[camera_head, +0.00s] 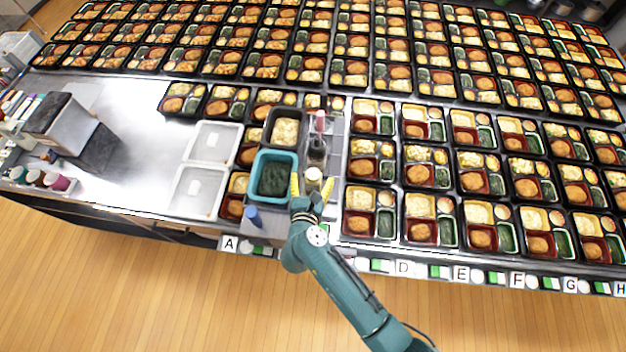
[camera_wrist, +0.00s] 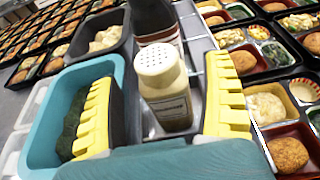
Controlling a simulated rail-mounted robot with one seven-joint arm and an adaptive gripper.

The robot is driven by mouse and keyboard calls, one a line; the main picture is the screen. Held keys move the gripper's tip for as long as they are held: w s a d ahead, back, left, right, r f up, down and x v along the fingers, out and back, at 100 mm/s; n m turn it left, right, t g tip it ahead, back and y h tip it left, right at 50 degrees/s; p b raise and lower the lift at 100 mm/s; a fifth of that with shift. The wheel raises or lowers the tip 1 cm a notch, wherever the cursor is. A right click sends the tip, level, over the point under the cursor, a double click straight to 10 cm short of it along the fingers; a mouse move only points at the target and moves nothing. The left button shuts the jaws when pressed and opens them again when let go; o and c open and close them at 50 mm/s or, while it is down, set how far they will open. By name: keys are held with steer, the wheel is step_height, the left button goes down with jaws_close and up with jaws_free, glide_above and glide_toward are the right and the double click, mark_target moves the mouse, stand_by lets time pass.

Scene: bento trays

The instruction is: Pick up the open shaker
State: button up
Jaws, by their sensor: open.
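A cream shaker (camera_wrist: 163,88) with a perforated top stands upright, centred between the yellow fingers of my gripper (camera_wrist: 162,100) in the wrist view. The fingers are open, with a visible gap on both sides of the shaker. In the head view the shaker (camera_head: 314,175) shows as a small pale top between the fingertips of my gripper (camera_head: 312,184). Its base is partly hidden by my gripper in the wrist view.
A dark bottle (camera_wrist: 155,22) stands right behind the shaker. A teal container (camera_wrist: 40,135) of dark greens is close on the left, beside the left finger. Filled bento trays (camera_head: 372,224) crowd the right. Bare steel counter (camera_head: 135,165) lies at the left.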

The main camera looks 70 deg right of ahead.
steer(key=shift+d+f, duration=0.35)
steer(key=shift+d, duration=0.3)
steer(key=shift+c, duration=0.2)
steer(key=c, duration=1)
step_height(320, 180, up, 10)
steer(key=shift+r+p, duration=0.1)
steer(key=shift+p, duration=0.55)
steer(key=shift+o, duration=0.9)
steer(key=shift+w+a, duration=0.1)
steer(key=shift+a, duration=0.05)
steer(key=shift+c, duration=0.3)
